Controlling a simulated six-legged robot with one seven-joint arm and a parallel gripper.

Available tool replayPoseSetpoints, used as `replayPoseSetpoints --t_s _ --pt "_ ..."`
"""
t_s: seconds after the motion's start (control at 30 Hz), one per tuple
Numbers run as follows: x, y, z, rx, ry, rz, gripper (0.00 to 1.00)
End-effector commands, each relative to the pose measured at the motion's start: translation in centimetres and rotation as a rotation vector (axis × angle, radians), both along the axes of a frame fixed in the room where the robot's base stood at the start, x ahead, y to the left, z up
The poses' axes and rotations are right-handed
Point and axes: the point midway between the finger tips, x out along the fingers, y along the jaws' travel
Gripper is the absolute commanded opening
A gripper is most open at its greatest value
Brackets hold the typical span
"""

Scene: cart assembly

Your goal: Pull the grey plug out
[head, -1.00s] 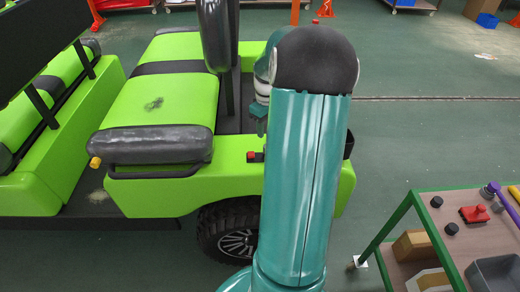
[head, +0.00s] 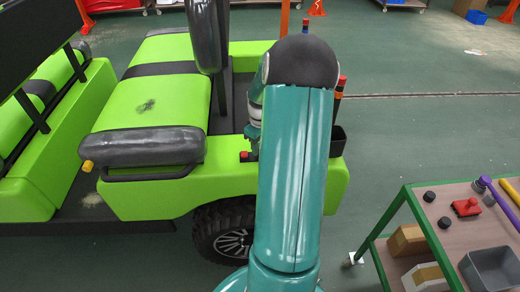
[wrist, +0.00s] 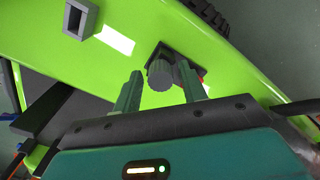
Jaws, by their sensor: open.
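The grey plug (wrist: 160,76) is a round, ridged knob at a dark square socket plate (wrist: 186,62) on the green cart body. My gripper (wrist: 160,70) is open, with one finger on each side of the plug in the wrist view. I cannot tell whether either finger touches it. In the head view my gripper (head: 253,138) is partly hidden behind my arm, over the green cart's (head: 225,180) near side, and the plug is hidden there.
A grey rectangular fitting (wrist: 80,18) is on the same green panel. A red-topped black part (head: 244,156) sits on the cart's side. Red-topped tools (head: 341,84) stand at its back right. A green-framed table (head: 405,195) with a grey bin (head: 492,270) is at right.

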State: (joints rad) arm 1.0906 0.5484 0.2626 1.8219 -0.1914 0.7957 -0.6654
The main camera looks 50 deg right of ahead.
Motion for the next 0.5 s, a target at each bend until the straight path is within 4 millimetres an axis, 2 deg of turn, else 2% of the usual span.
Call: replayPoseSetpoints --t_s 0.2,0.4,0.5 --pt "0.02 0.03 -0.03 0.000 0.000 0.000 0.42" --pt "0.02 0.03 -0.02 0.000 0.000 0.000 0.03" --pt "0.02 0.03 0.00 0.000 0.000 0.000 0.00"
